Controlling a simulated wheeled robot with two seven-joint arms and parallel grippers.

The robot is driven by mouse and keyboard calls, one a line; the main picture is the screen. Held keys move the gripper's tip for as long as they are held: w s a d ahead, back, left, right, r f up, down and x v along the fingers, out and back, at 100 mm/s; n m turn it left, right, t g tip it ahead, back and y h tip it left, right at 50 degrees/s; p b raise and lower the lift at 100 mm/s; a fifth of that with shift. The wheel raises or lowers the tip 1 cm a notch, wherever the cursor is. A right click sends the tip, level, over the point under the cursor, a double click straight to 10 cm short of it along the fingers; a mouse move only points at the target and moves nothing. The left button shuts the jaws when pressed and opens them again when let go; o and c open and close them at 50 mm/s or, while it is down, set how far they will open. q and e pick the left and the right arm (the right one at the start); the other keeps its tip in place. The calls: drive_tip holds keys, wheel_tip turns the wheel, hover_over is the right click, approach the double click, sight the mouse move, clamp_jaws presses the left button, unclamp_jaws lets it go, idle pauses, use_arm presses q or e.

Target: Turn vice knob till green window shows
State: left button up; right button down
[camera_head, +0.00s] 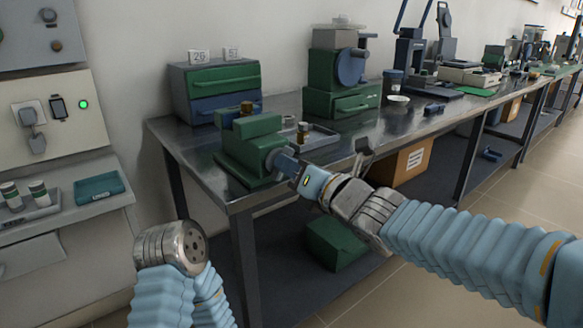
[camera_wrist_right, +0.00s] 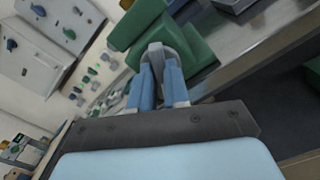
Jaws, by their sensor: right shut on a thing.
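The green vice (camera_head: 252,150) stands at the near left corner of the metal bench, with a brass-coloured piece on its top. Its grey knob (camera_wrist_right: 160,54) shows in the right wrist view between two blue fingers. My right gripper (camera_head: 284,164) reaches in from the right and is shut on the knob; it also shows in the right wrist view (camera_wrist_right: 158,76). The fingers hide part of the knob. I cannot make out a green window on the vice. My left arm (camera_head: 172,246) ends low at the left, away from the vice, and its fingers are not visible.
A drawer cabinet (camera_head: 213,90) and a green machine with a blue disc (camera_head: 342,72) stand behind on the bench (camera_head: 180,134). A small tray (camera_head: 322,140) lies beside the vice.

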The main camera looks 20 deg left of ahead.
drive_tip(key=n+b, duration=0.3)
drive_tip(key=n, duration=0.8)
drive_tip(key=n+b, duration=0.3)
drive_tip(key=n, duration=0.9)
drive_tip(key=f+n+b, duration=0.1)
drive_tip(key=n+b, duration=0.2)
drive_tip(key=n, duration=0.8)
drive_tip(key=shift+s+a, duration=0.15)
drive_tip(key=shift+s, duration=0.05)
idle(0.6)
drive_tip(key=c, duration=1.1)
unclamp_jaws()
drive_tip(key=shift+r, duration=0.1)
